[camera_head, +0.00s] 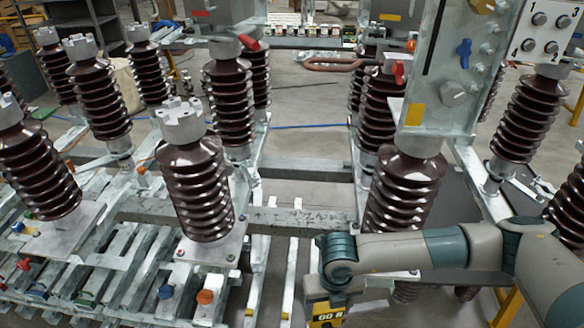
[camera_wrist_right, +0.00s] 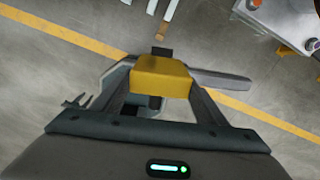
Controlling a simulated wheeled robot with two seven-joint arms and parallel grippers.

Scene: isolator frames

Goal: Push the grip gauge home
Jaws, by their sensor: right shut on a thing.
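My right gripper (camera_head: 322,299) hangs at the lower middle of the head view, at the end of my right arm. A yellow-and-dark block with a marking that looks like "60" (camera_head: 325,318), which I take to be the grip gauge, shows at it and is cut by the bottom edge. In the right wrist view, the yellow gauge (camera_wrist_right: 161,76) sits between the two dark fingers of the gripper (camera_wrist_right: 160,95), which are shut on it. A small dark part sticks out beyond its far end. My left gripper is not in view.
Brown ribbed insulators (camera_head: 198,190) stand on galvanised frames around the arm. A metal panel with knobs (camera_head: 465,65) rises at upper right. Slatted steel frames (camera_head: 130,275) fill the lower left. The wrist view shows floor with a yellow line (camera_wrist_right: 65,32) and a grey box (camera_wrist_right: 285,20).

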